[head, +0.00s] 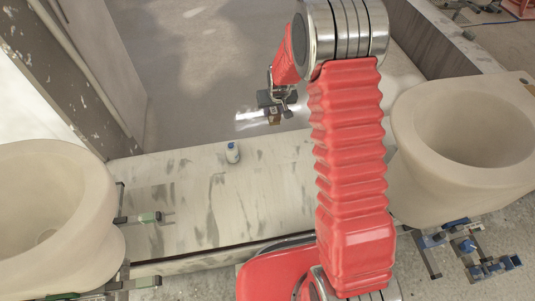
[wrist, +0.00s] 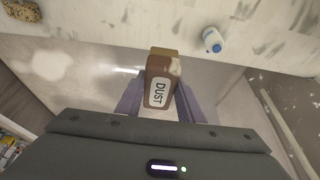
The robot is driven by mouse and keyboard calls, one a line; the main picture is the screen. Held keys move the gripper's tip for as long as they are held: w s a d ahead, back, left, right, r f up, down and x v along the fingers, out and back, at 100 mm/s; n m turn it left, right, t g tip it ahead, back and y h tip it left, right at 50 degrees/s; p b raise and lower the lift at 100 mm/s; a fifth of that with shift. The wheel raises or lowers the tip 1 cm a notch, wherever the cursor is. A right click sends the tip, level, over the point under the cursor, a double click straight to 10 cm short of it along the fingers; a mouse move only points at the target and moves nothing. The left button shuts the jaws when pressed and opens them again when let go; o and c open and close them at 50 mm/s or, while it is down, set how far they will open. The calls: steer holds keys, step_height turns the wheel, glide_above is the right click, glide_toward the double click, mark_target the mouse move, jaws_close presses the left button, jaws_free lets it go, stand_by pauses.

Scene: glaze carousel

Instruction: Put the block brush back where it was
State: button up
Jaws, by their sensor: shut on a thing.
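My gripper (head: 277,99) is out past the far edge of the pale, stained bench (head: 185,200) in the head view, over the grey floor. It is shut on the block brush (head: 274,117), a small brown block. In the wrist view the block brush (wrist: 160,80) sits between my two purple-grey fingers, with a white label reading DUST and a tan end facing the bench. The brush appears held clear of the bench. Its far side is hidden.
A small white bottle with blue (head: 232,152) stands on the bench near its far edge. A speckled sponge-like piece (wrist: 20,12) lies on the bench in the wrist view. Large beige basins stand left (head: 95,190) and right (head: 410,130). Much of the bench middle is clear.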

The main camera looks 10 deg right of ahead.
steer(key=s+f+x, duration=0.1)
steer(key=s+x, duration=0.2)
steer(key=x, duration=1.8)
steer(key=shift+f, duration=0.25)
steer(key=shift+f, duration=2.9)
steer(key=shift+f, duration=2.05)
steer(key=shift+f, duration=0.1)
steer(key=o, duration=1)
